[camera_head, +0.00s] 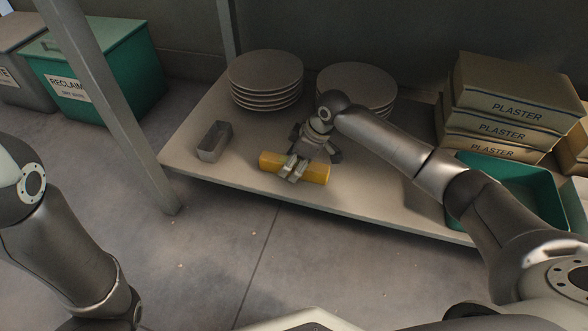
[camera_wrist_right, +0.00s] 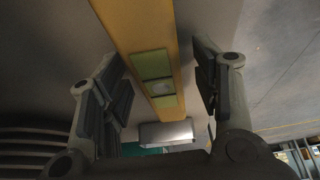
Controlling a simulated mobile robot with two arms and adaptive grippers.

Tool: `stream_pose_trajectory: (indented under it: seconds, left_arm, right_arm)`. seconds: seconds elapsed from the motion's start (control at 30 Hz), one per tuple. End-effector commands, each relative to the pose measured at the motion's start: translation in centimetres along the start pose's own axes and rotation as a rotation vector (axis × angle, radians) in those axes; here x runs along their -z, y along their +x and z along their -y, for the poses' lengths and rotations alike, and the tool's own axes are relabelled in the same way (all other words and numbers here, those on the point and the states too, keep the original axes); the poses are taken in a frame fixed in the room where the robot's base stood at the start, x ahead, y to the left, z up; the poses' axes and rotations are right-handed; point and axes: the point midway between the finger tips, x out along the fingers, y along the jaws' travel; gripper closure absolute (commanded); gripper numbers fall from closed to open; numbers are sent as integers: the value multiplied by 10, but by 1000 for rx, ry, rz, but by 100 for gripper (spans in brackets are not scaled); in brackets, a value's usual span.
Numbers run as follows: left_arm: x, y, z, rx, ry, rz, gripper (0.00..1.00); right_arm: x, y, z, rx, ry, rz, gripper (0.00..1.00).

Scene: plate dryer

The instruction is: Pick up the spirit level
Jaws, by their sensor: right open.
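The spirit level (camera_head: 314,172) is a yellow bar lying on the low shelf board, near its front edge. In the right wrist view the spirit level (camera_wrist_right: 137,38) runs between my two fingers and shows pale green windows. My right gripper (camera_head: 292,170) is over the middle of the bar, with its fingers at either side. In the right wrist view my right gripper (camera_wrist_right: 160,95) is open, with a gap between each finger and the bar. Of my left arm only links show at the left edge of the head view; its gripper is out of sight.
A small grey metal box (camera_head: 214,141) stands left of the level. Plate stacks (camera_head: 265,75) stand behind. A green tray (camera_head: 515,190) and plaster boxes (camera_head: 512,95) are at the right. A post (camera_head: 110,110) rises at the left. The shelf (camera_head: 200,172) is bare around the level.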

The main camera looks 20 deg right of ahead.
Motion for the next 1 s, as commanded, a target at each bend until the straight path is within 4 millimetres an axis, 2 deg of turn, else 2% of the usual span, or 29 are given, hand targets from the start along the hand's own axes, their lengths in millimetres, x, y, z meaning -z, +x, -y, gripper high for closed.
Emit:
stream_pose_trajectory:
  seconds: [0.13, 0.57, 0.83, 1.0]
  left_arm:
    - [0, 0, 0, 0, 0, 0, 60]
    - [0, 0, 0, 0, 0, 0, 60]
    - [0, 1, 0, 0, -1, -1, 60]
    - [-2, 4, 2, 3, -2, -2, 60]
  right_arm:
    - [0, 0, 0, 0, 0, 0, 45]
    - [1, -1, 0, -1, 0, -2, 99]
    - [1, -2, 0, -1, 0, -1, 100]
    - [5, -11, -1, -1, 0, -2, 100]
